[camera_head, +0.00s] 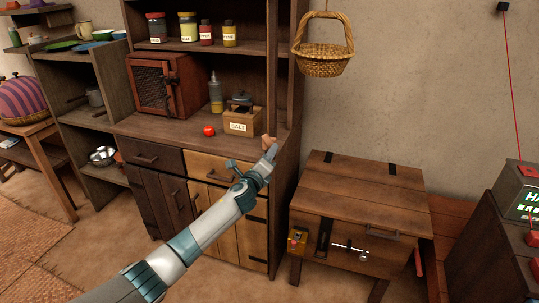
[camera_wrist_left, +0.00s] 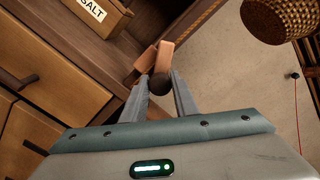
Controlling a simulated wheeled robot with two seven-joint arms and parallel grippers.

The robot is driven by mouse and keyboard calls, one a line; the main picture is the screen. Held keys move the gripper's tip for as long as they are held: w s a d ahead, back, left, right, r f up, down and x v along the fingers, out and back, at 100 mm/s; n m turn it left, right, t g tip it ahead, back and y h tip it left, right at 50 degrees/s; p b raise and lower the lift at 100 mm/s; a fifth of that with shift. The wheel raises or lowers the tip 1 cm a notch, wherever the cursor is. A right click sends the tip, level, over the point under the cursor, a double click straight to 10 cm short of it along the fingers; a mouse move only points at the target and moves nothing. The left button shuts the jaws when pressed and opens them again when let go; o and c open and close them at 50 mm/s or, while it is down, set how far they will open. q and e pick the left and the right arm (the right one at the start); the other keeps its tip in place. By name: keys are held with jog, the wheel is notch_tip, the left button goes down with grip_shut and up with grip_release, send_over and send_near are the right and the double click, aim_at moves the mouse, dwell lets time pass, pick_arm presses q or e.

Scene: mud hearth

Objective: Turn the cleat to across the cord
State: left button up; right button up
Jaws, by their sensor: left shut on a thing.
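The cleat (camera_head: 268,142) is a small light-brown wooden piece at the front edge of the cupboard's right post. In the left wrist view its light wooden bars (camera_wrist_left: 166,56) show just beyond my fingertips, crossing at a slant. A dark round part (camera_wrist_left: 160,84) lies between the fingers. My left gripper (camera_head: 267,154) reaches up to the cleat from below; in the wrist view its fingers (camera_wrist_left: 160,79) are shut on it. I cannot make out the cord at the cleat, so their angle is unclear. My right gripper is out of view.
A wicker basket (camera_head: 324,62) hangs right of the cupboard. A salt box (camera_head: 241,122) and a red tomato (camera_head: 209,130) stand on the counter left of my gripper. A wooden chest (camera_head: 362,184) stands at the right. Bare wall lies behind it.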

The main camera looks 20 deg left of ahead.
pick_arm(q)
jog(key=shift+a+r+n, duration=0.1)
jog(key=shift+n, duration=2.2)
jog(key=n, duration=0.3)
jog(key=shift+n, duration=0.3)
jog(key=n, duration=0.3)
jog(key=shift+n, duration=0.3)
jog(key=shift+o, duration=0.4)
jog(key=shift+n, duration=0.8)
jog(key=shift+o, duration=0.3)
jog(key=shift+n, duration=0.9)
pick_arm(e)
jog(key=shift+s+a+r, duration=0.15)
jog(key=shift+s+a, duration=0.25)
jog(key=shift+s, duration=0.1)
